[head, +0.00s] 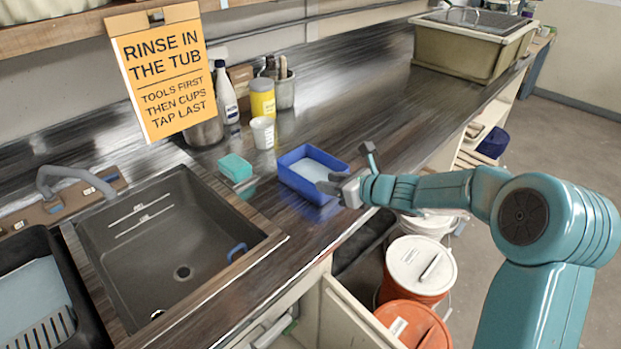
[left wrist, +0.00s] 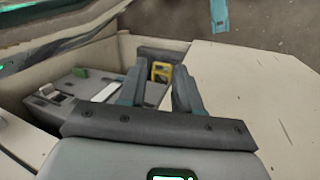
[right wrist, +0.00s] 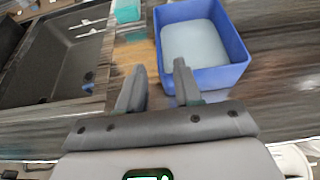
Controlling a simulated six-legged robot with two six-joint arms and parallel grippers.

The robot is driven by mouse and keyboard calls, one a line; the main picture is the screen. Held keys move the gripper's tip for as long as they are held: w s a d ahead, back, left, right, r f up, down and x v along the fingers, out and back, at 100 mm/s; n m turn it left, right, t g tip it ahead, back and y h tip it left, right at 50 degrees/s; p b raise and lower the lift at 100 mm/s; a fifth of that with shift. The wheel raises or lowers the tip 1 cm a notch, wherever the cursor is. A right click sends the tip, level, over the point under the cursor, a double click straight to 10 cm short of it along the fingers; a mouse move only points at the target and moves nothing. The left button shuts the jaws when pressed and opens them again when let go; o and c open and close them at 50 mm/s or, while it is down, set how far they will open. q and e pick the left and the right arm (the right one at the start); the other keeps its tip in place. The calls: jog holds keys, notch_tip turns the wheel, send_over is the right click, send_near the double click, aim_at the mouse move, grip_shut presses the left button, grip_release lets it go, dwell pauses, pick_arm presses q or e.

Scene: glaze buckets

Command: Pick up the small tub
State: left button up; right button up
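The small blue tub (head: 301,187) stands on the dark counter to the right of the sink, with pale liquid or a light floor inside. My right gripper (head: 347,168) is open and empty at the tub's near right side. In the right wrist view the tub (right wrist: 218,76) lies beyond my open fingers (right wrist: 158,74), mostly to the right; the right finger is close to its near wall. I cannot tell if they touch. My left gripper (left wrist: 158,82) is open and empty, seen only in the left wrist view.
A white cup (head: 262,132), a yellow can (head: 262,99) and a bottle (head: 226,92) stand behind. A large lidded bin (head: 460,52) is at the far right. Lidded buckets (head: 420,268) stand below the counter edge.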

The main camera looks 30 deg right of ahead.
aim_at(305, 179)
jog(key=x, duration=0.5)
jog(key=p+x, duration=0.1)
jog(key=x, duration=0.2)
jog(key=shift+a+r, duration=0.2)
jog(key=shift+a, duration=0.05)
jog(key=shift+w+f, duration=0.25)
jog(key=shift+w, duration=0.15)
jog(key=shift+a, duration=0.1)
grip_shut()
jog(key=shift+r, duration=0.1)
